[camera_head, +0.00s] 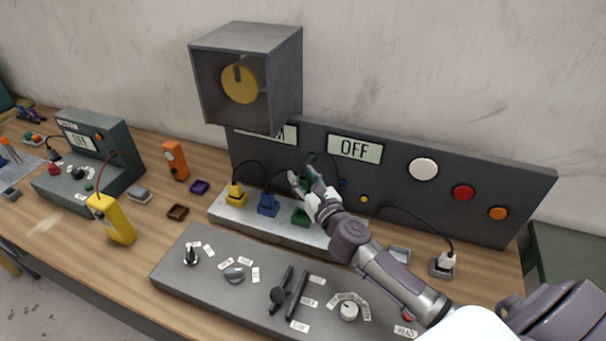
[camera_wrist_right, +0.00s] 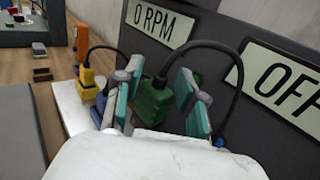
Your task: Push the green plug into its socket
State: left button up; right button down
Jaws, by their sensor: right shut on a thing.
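The green plug (camera_wrist_right: 154,102) shows in the right wrist view between the teal-padded fingers of my right gripper (camera_wrist_right: 158,98), which is shut on it. A dark cable arches from the plug to the right. In the head view my right gripper (camera_head: 306,178) is in front of the dark panel, above and slightly behind the green socket (camera_head: 300,217). The green socket sits on the pale strip (camera_head: 226,211), at the right of the blue one, and looks empty. The socket is hidden in the wrist view. My left gripper is not in view.
On the strip are a yellow plug (camera_head: 236,194) and a blue plug (camera_head: 268,204), both with cables. The dark panel (camera_head: 395,205) rises behind, its display reading OFF. A grey control console (camera_head: 215,268) lies in front. A white plug (camera_head: 447,260) stands at the right.

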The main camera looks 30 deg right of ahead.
dwell(0.3)
jog(key=shift+r+p, duration=0.1)
jog(key=shift+p, duration=0.3)
jog(key=shift+y, duration=0.3)
notch_tip(320, 180, down, 6)
jog(key=b, duration=0.5)
jog(key=shift+p, duration=0.6)
dwell(1.0)
jog(key=shift+f+b, duration=1.3)
jog(key=shift+f, duration=0.35)
jog(key=c, duration=0.6)
grip_release()
